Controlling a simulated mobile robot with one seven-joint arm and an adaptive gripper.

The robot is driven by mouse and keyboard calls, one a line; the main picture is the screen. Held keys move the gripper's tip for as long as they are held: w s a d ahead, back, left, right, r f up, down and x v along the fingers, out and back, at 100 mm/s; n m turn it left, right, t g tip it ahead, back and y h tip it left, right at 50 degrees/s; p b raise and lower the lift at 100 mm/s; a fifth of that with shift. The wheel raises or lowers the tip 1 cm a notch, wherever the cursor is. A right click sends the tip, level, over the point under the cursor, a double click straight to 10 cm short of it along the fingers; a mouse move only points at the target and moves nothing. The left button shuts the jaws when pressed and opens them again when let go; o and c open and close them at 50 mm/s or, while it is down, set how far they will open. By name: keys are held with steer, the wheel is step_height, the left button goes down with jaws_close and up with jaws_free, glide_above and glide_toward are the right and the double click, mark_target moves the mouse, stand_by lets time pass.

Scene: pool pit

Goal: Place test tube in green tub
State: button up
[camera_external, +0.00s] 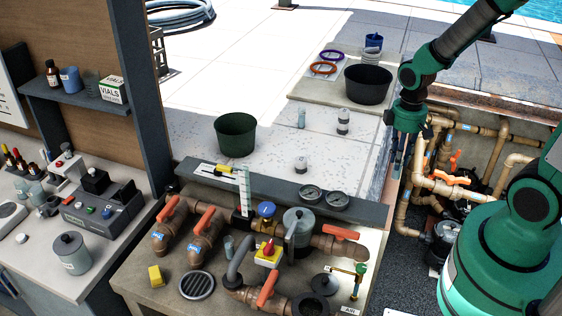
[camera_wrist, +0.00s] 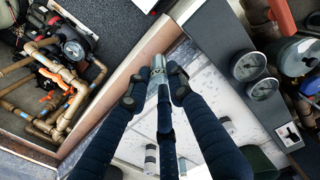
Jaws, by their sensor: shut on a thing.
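The green tub (camera_external: 236,135) stands upright on the light slab, left of the middle of the external view. A dark green edge, likely the same tub, shows at the bottom right of the wrist view (camera_wrist: 262,162). My gripper (camera_external: 394,172) hangs at the slab's right edge, well to the right of the tub. In the wrist view my gripper (camera_wrist: 155,88) has its dark fingers closed around a slim grey, clear-looking test tube (camera_wrist: 158,66). The fingers hide part of the tube. It is too small to make out in the external view.
A black bucket (camera_external: 368,84) stands behind, near purple and orange rings (camera_external: 323,68). Small containers (camera_external: 343,121) stand on the slab between my gripper and the tub. Gauges (camera_external: 311,193) and valve pipes (camera_external: 205,232) stand in front. Pipework (camera_external: 455,180) fills the pit at right.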

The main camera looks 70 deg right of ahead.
step_height(320, 180, up, 8)
steer(key=r, duration=0.1)
steer(key=w+d+r+n+p, duration=0.1)
steer(key=w+d+r, duration=0.15)
steer(key=w, duration=0.65)
steer(key=w+d+r+n, duration=0.1)
steer(key=w+d, duration=0.2)
steer(key=w, duration=0.6)
steer(key=n+p, duration=0.4)
glide_above(236, 136)
steer(key=w+d, duration=0.4)
step_height(236, 136, down, 4)
steer(key=shift+s+a+f, duration=0.1)
steer(key=shift+s+f, duration=0.05)
steer(key=shift+f, duration=1.2)
steer(key=shift+s+a+f, duration=0.1)
steer(key=shift+f, duration=1.25)
steer(key=shift+f, duration=0.1)
step_height(236, 136, down, 6)
steer(key=shift+p, duration=0.3)
steer(key=shift+f, duration=0.1)
